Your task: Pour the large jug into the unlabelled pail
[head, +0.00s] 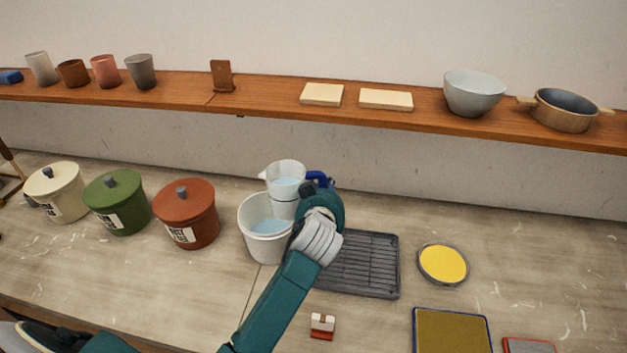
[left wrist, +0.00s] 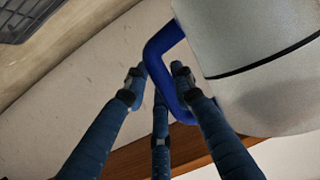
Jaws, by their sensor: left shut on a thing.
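My left gripper (head: 318,188) is shut on the jug's blue handle, to the right of the jug. In the left wrist view my gripper's fingers (left wrist: 158,88) close around the blue handle (left wrist: 160,65) beside the jug's pale wall (left wrist: 262,80). No stream of liquid shows. My right gripper is not in view.
Lidded red (head: 187,215), green (head: 117,203) and cream (head: 57,193) pails with labels stand left of the white pail. A dark drying rack (head: 372,265) lies right of it, then a yellow round dish (head: 443,264). A wooden shelf (head: 270,97) with cups and bowls runs above the counter.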

